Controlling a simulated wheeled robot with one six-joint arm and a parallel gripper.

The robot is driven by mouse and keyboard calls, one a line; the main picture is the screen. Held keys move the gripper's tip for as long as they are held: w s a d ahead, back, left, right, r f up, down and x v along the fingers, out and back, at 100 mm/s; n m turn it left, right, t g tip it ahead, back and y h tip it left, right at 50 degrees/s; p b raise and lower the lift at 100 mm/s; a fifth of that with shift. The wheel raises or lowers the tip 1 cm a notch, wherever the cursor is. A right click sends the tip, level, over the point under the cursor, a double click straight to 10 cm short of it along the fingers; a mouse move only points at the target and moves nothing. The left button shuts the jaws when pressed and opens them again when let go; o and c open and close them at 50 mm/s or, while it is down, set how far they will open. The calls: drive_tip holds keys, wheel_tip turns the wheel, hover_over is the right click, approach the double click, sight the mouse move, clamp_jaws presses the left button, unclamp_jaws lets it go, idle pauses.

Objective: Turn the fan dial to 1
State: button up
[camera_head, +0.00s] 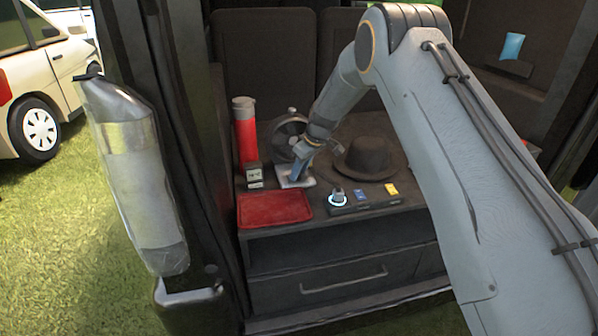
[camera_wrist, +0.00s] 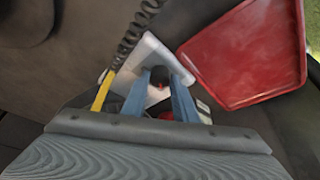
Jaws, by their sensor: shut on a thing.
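The fan (camera_head: 287,133) stands at the back of the dark cabinet top, with a round dark head and a pale base (camera_head: 296,181). My gripper (camera_head: 299,172) reaches down to this base, in front of the head. In the wrist view its two blue fingers (camera_wrist: 160,80) are over the white base (camera_wrist: 148,50), shut on the fan dial. I cannot read the dial's setting.
A red tray (camera_head: 275,208) lies in front, also large in the wrist view (camera_wrist: 245,55). A red cylinder (camera_head: 244,135) and a small box (camera_head: 254,175) stand left. A brown hat (camera_head: 367,160) lies right. A panel with a glowing knob (camera_head: 338,198) is at the front.

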drive_tip(key=m+h, duration=0.1)
drive_tip(key=m, duration=0.2)
drive_tip(key=shift+s+a+m+t+p, duration=0.1)
drive_tip(key=shift+a+m+t+p, duration=0.05)
drive_tip(key=shift+m+t+p, duration=0.2)
drive_tip(key=shift+m+t+h+p, duration=0.25)
drive_tip(key=shift+m+h+p, duration=0.15)
drive_tip(key=shift+m, duration=0.75)
drive_tip(key=o, duration=1)
drive_tip(key=b+v, duration=0.1)
drive_tip(key=v, duration=0.6)
drive_tip(key=shift+s+r, duration=0.2)
drive_tip(key=shift+r, duration=0.15)
